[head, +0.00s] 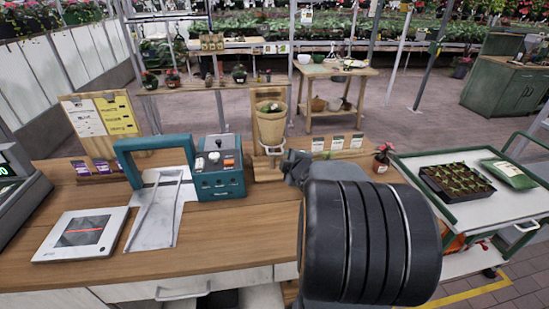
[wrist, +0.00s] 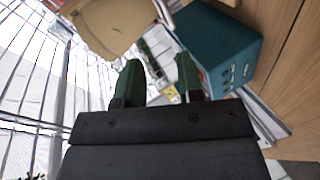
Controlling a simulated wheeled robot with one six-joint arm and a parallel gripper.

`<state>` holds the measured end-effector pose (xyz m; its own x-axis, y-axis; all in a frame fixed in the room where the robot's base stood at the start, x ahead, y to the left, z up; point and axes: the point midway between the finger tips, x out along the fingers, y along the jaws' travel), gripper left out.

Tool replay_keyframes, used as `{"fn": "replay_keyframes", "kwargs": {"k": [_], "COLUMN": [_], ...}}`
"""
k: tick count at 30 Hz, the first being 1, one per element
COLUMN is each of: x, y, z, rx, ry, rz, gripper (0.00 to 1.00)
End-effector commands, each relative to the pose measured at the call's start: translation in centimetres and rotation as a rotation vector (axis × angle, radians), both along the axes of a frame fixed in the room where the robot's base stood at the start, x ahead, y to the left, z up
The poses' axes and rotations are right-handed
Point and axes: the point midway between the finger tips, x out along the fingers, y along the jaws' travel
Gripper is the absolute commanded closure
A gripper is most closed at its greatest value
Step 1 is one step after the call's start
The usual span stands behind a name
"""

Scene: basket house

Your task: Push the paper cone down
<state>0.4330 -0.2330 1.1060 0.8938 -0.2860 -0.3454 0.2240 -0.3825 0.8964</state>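The tan paper cone (head: 270,126) sits upright in a ring holder on a wooden stand (head: 263,165) at the back of the counter. Some green plant shows in its wide top. In the wrist view the cone (wrist: 112,24) appears as a tan shape at the upper left, beyond my fingers. My gripper (wrist: 159,82) has two dark green fingers held apart, with nothing between them. In the head view my dark arm covers the counter's right part and hides the fingertips. I cannot tell whether they touch the stand.
A teal machine (head: 219,172) with an arched handle stands left of the cone, close to my fingers in the wrist view (wrist: 217,45). A flat scale (head: 82,235) lies at left. A small potted plant (head: 381,158) and a trolley (head: 465,205) with seedlings are at right.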

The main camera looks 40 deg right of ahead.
Motion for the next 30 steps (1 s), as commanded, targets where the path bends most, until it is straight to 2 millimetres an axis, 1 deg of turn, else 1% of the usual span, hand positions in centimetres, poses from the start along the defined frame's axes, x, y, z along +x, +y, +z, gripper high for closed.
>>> {"fn": "replay_keyframes", "kwargs": {"k": [1, 5, 11, 14, 17, 30], "x": [-0.2, -0.7, -1.5, -1.3, -0.3, 7.7], "y": [-1.0, -2.0, -2.4, -2.4, -2.5, -2.8], "z": [-0.9, -1.8, -2.6, -2.8, -3.1, -4.7], "rx": [-0.043, -0.144, -0.217, -0.23, -0.233, -0.232], "ry": [-0.009, -0.046, -0.088, -0.099, -0.102, -0.102], "rz": [0.045, 0.173, 0.29, 0.314, 0.325, 0.323], "gripper": [0.66, 0.66, 0.66, 0.66, 0.66, 0.66]}}
